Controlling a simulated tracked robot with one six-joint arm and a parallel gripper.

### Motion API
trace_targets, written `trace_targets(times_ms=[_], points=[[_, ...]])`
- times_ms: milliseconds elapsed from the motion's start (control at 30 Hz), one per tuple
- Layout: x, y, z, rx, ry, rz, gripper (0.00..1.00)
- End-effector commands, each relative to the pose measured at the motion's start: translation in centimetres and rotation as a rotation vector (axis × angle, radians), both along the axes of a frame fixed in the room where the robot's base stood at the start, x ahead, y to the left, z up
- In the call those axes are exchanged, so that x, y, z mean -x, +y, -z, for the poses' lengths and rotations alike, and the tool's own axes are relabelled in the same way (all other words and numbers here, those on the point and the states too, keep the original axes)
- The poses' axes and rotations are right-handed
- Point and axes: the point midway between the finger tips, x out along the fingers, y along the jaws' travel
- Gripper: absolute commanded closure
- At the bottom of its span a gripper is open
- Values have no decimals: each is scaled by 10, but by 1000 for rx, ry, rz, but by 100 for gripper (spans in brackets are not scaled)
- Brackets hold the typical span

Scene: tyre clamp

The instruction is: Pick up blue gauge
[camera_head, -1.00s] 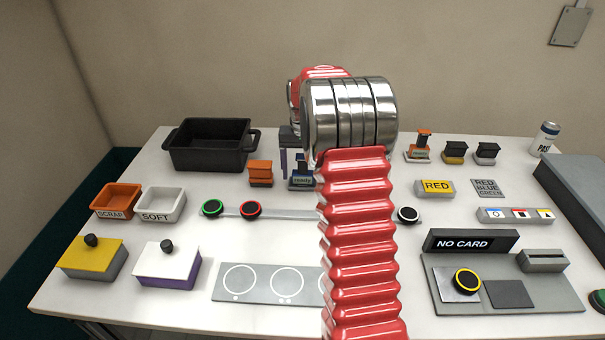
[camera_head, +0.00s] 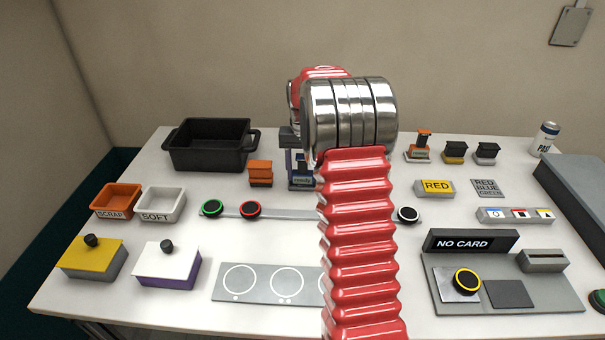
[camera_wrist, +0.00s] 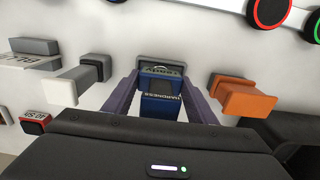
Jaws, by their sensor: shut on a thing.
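The blue gauge (camera_wrist: 160,103) stands between the fingers of my gripper (camera_wrist: 160,100) in the wrist view. The arm hides the rest. I cannot tell whether the gauge's base touches the table.
An orange block (camera_head: 260,173) stands close to the left of the gauge, also in the wrist view (camera_wrist: 242,97). A white and grey block (camera_wrist: 85,80) stands on its other side. A black bin (camera_head: 210,147) is behind left. Round buttons (camera_head: 250,208) lie in front.

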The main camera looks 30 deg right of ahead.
Motion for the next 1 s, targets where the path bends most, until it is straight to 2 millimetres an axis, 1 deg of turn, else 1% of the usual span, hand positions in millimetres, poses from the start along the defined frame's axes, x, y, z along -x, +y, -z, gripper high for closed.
trace_targets(times_ms=[33,233,467,567,667,767,1000], points=[[0,0,0,0,0,0,61],[0,0,0,0,0,-1,75],[-1,0,-1,1,-1,-1,75],[-1,0,-4,1,-2,-1,75],[-1,0,-13,1,-2,-1,75],[-1,0,-27,1,-3,-1,75],[-1,0,-69,2,-4,-1,75]])
